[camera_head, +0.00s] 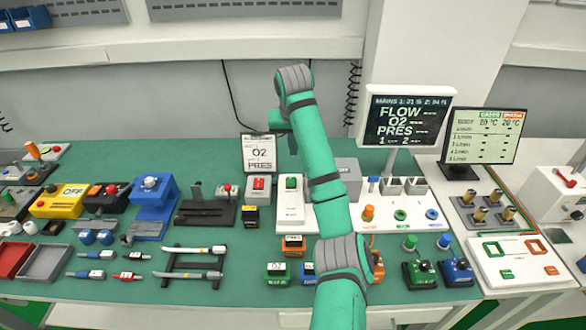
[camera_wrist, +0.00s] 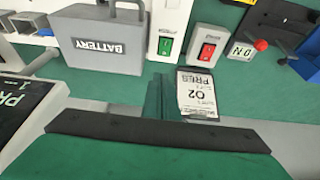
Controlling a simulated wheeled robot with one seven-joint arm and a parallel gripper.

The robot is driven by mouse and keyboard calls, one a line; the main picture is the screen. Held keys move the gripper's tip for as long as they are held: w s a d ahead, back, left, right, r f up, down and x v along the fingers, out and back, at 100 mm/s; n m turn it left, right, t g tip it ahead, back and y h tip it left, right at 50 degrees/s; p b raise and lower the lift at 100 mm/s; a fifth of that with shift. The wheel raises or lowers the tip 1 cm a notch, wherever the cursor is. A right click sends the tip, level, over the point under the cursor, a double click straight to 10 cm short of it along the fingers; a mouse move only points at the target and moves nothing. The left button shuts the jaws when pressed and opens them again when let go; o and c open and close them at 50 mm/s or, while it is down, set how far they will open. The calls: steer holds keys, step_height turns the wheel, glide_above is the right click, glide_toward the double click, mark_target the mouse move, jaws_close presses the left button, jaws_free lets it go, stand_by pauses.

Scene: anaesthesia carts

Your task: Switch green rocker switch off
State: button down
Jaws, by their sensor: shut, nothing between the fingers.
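The green rocker switch (camera_head: 291,183) sits at the top of a tall white panel standing on the green table, left of my arm. In the wrist view the green rocker switch (camera_wrist: 165,46) is upside down, near the top centre, beside a grey battery box. My gripper (camera_wrist: 160,80) is shut and empty, its narrow green fingers seen below the white panel and apart from the switch. In the head view my gripper (camera_head: 275,123) is at the bent far end of the arm, above and behind the panel; its fingertips are hard to make out.
A red rocker switch (camera_head: 259,183) stands just left of the panel, close by. A sign reading O2 PRES (camera_head: 258,154) stands behind it. The grey battery box (camera_wrist: 98,45) is beside the panel. A monitor (camera_head: 406,119) rises to the right. Several devices crowd the table.

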glide_above(292, 182)
step_height(292, 182, down, 12)
steer(key=shift+w+d+r, duration=0.1)
steer(key=shift+w, duration=0.05)
steer(key=shift+x, duration=0.8)
steer(key=shift+f, duration=0.35)
steer(key=shift+s, duration=0.85)
